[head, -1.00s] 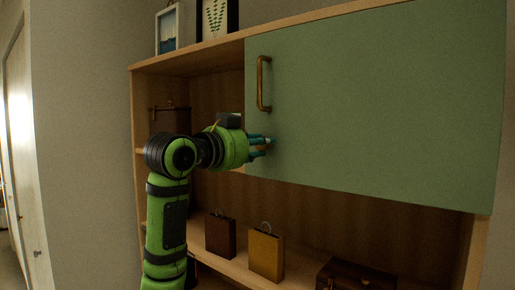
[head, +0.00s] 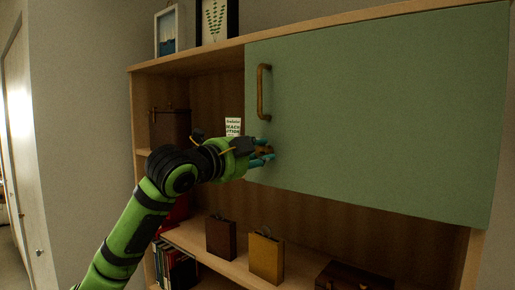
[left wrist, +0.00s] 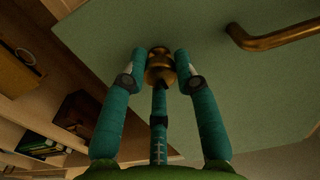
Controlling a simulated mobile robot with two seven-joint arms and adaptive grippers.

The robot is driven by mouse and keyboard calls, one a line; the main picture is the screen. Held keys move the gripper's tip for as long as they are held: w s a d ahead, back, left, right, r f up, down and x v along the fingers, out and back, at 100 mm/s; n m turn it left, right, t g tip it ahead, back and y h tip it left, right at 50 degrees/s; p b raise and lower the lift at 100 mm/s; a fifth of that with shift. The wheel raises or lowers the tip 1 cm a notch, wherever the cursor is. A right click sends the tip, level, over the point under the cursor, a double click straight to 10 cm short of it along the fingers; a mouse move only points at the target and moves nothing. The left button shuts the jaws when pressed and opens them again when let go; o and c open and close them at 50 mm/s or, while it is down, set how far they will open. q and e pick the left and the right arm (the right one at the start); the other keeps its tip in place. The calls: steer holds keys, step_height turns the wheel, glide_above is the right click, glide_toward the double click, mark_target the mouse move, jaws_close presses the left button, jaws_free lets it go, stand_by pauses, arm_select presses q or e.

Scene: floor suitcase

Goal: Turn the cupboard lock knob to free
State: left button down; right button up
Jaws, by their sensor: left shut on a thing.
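The cupboard door (head: 370,120) is a flat green panel and looks closed. The brass lock knob (left wrist: 160,66) sits on the door near its lower left corner, below the brass handle (head: 264,92). My left gripper (head: 266,151) is at the knob; in the left wrist view its teal fingers (left wrist: 163,70) are around the knob and shut on it. The fingers hide part of the knob in the head view. My right gripper is not in view.
The handle also shows in the left wrist view (left wrist: 270,40), right of the fingers. Below the door, a brown bag (head: 221,238), a yellow bag (head: 266,257) and a brown case (head: 350,277) stand on a shelf. A small printed card (head: 233,127) is behind my wrist.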

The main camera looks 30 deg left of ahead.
arm_select(q)
steer(key=shift+d+m, duration=0.15)
steer(key=shift+m, duration=0.25)
steer(key=c, duration=0.9)
jaws_free()
steer(key=shift+c, duration=0.2)
steer(key=shift+d, duration=0.15)
steer(key=shift+s, duration=0.2)
steer(key=s, duration=1.1)
steer(key=shift+s+a, duration=0.35)
steer(key=shift+a, duration=0.1)
steer(key=shift+w, duration=0.1)
